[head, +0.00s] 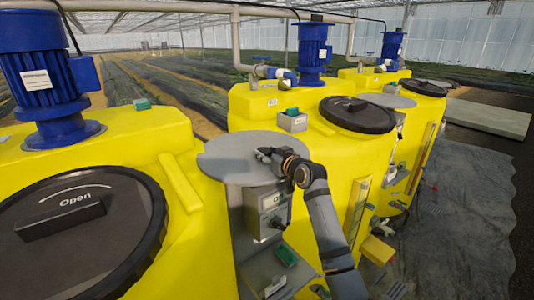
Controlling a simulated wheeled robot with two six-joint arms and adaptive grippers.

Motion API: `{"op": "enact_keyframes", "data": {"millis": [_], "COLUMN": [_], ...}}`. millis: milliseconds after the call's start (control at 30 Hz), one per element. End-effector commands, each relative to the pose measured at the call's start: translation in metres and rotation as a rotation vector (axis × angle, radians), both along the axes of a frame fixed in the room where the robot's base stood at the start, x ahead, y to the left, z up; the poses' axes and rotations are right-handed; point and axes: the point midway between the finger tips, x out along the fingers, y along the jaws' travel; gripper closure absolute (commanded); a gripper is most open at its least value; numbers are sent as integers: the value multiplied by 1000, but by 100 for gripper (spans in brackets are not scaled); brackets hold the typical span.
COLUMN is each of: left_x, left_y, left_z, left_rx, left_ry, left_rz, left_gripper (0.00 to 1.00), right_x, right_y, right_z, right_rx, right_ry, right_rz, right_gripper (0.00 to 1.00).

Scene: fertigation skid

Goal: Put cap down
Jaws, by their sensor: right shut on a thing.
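My right gripper (264,154) is over the round grey plate (222,163) that stands between the two nearer yellow tanks. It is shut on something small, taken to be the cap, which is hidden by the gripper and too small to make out. The fingertips are at or just above the plate's surface; I cannot tell whether the cap touches it. The rest of the plate is bare. My left gripper is out of view.
A yellow tank (185,220) with a black lid (130,245) and blue motor (48,75) fills the left. Another yellow tank (340,155) with a black lid (358,114) stands behind my arm. A grey control box (268,208) sits below the plate. Dark floor sheeting is at right.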

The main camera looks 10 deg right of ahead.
Motion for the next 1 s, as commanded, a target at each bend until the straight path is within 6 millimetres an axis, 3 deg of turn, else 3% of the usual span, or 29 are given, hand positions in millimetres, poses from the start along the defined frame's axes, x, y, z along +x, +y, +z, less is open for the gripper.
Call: {"op": "enact_keyframes", "data": {"millis": [67, 100, 233, 633, 1000], "left_x": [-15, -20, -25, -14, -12], "left_y": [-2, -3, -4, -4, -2], "left_z": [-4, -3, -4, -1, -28], "left_rx": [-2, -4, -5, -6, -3], "left_ry": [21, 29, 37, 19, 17], "left_rz": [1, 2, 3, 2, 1], "left_gripper": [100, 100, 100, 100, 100], "right_x": [0, 0, 0, -3, -83], "right_y": [0, 0, 0, -1, -24], "right_z": [-4, -3, -3, 3, 11], "right_rx": [0, 0, 0, 0, -6], "right_ry": [1, 0, 0, 0, -2], "right_rz": [0, 0, 0, -1, -2], "right_gripper": [87, 47, 30, 30, 30]}}
